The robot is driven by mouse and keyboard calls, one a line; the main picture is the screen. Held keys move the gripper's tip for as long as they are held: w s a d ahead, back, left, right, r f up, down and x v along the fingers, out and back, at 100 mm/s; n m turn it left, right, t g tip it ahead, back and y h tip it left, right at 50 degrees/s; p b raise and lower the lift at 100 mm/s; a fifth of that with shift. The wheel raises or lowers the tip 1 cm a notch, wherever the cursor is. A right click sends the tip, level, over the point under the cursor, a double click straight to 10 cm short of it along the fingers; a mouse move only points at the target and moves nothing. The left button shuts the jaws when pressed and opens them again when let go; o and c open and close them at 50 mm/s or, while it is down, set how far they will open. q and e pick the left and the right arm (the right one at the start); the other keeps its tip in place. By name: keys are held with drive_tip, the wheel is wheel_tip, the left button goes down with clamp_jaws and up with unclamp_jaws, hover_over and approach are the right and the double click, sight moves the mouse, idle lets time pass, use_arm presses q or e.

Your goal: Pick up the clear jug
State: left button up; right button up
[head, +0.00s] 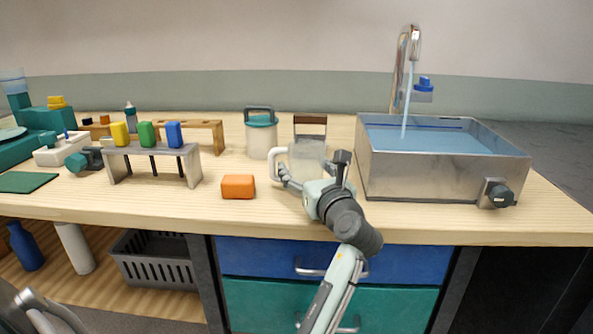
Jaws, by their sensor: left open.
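The clear jug (306,152) stands upright on the wooden worktop, left of the sink. Its body is see-through, and a pale handle (273,161) sticks out on its left side. My left gripper (284,176) is open at the lower part of this handle, in front of the jug. Its fingers overlap the handle in the picture; I cannot tell whether they touch it. My gripper and wrist hide the jug's lower right part. My right gripper is not in view.
A metal sink (440,178) with running water stands close on the right. A lidded canister (261,138) stands just left of the jug. An orange block (238,187) lies in front on the left. A rack (150,151) with coloured blocks stands further left.

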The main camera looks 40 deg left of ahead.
sight(301, 141)
use_arm(q)
drive_tip(key=shift+d, duration=0.1)
drive_tip(key=shift+r, duration=0.1)
drive_tip(key=c, duration=1.1)
drive_tip(key=shift+r, duration=0.1)
drive_tip(key=shift+r, duration=0.25)
wheel_tip(301, 141, up, 4)
drive_tip(key=shift+p, duration=0.45)
drive_tip(key=s+a+r, duration=0.4)
drive_tip(key=s+r, duration=0.2)
drive_tip(key=s, duration=0.4)
drive_tip(key=shift+s+a+r, duration=0.15)
drive_tip(key=shift+s+a, duration=0.2)
drive_tip(key=shift+s, duration=0.05)
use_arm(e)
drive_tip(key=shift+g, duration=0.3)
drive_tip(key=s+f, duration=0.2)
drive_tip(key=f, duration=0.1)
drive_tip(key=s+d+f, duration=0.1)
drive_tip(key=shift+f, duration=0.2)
